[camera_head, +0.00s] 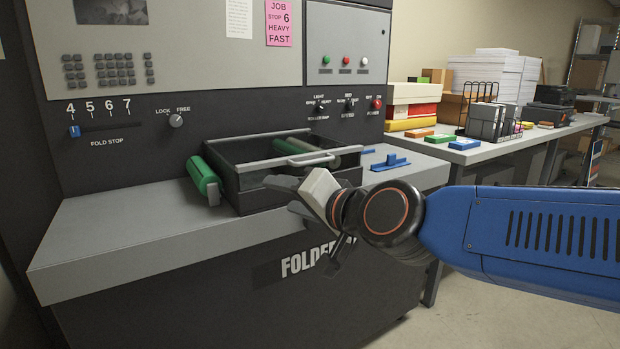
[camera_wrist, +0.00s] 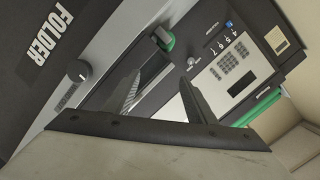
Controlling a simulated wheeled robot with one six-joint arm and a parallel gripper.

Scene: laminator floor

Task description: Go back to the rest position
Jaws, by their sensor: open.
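My gripper (camera_head: 290,196) is open and empty in the head view, in front of the folder's tray and above the front edge of the grey shelf. Its two fingers also show in the wrist view (camera_wrist: 158,92), spread apart with nothing between them. My blue arm reaches in from the right. The folder machine (camera_head: 130,240) stands ahead, with a dark open tray (camera_head: 250,165) that has a grey bar handle. My gripper hides part of the tray's front. I cannot tell whether the fingers touch the tray.
A green roller (camera_head: 203,176) sits left of the tray. A blue fixture (camera_head: 391,162) is on the shelf to its right. The fold stop slider (camera_head: 75,131) is at 4. A side table (camera_head: 500,150) with boxes and paper stacks stands right. Open floor (camera_head: 490,310) lies below my arm.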

